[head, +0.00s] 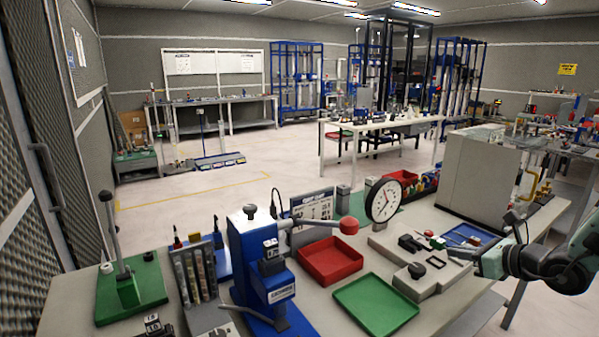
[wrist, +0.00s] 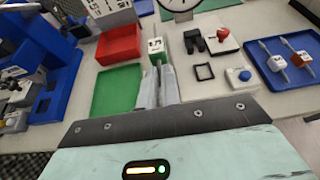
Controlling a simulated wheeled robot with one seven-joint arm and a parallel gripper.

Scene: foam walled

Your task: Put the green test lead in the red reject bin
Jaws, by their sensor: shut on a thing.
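My gripper (head: 456,252) reaches in from the right in the head view, above the bench. In the wrist view, my gripper (wrist: 157,82) has its fingers close together on the green test lead (wrist: 156,46), a small white block with green marks and a thin pin. The lead is held at the fingertips. The red reject bin (head: 330,262) is an open, shallow tray to the left of my gripper. It also shows in the wrist view (wrist: 119,44), left of the lead, and looks empty.
An empty green tray (head: 376,305) lies in front of the red bin. A dial gauge (head: 385,200) and a blue press (head: 262,265) stand on the bench. A red-knobbed box (wrist: 222,38) is near the lead.

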